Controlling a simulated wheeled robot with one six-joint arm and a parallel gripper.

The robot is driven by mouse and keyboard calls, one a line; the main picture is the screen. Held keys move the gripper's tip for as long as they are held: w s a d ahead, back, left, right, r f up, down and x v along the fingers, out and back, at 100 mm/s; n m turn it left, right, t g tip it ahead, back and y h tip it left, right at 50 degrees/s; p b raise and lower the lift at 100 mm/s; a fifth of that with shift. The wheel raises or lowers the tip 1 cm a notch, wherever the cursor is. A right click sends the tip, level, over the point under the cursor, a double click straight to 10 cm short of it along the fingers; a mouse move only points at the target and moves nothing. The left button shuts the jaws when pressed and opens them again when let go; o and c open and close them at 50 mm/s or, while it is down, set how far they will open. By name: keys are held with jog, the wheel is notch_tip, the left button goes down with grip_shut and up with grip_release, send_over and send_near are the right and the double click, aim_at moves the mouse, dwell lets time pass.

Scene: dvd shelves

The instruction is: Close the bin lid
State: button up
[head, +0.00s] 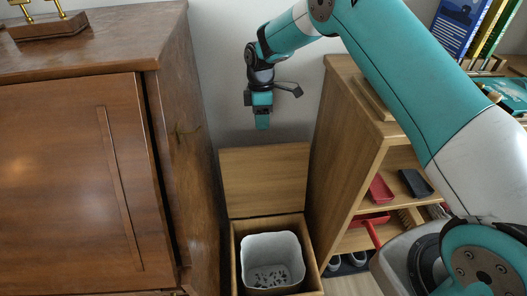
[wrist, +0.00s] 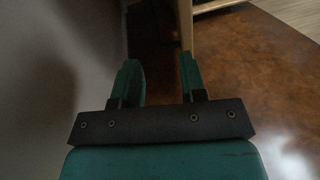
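The bin (head: 236,262) is a wooden box between the cabinet and the shelf, with a pale liner (head: 271,247) inside it. Small dark bits lie in the bottom of the liner. The wooden bin lid (head: 264,180) stands raised upright at the back of the bin, by the wall. My gripper (head: 263,122) hangs above the top edge of the lid in the head view, pointing down and apart from it. In the wrist view my gripper (wrist: 160,82) has its two teal fingers spread with nothing between them.
A large dark wooden cabinet (head: 70,170) stands close on the left, with a brass object on a wooden base (head: 48,25) on top. A wooden shelf (head: 340,140) with red and dark trays, shoes and books stands close on the right. The gap above the bin is clear.

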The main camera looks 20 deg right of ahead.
jog(key=x, duration=0.6)
jog(key=w+x, duration=0.1)
jog(key=x, duration=0.2)
jog(key=shift+d+f, duration=0.3)
jog(key=shift+d, duration=0.05)
grip_shut()
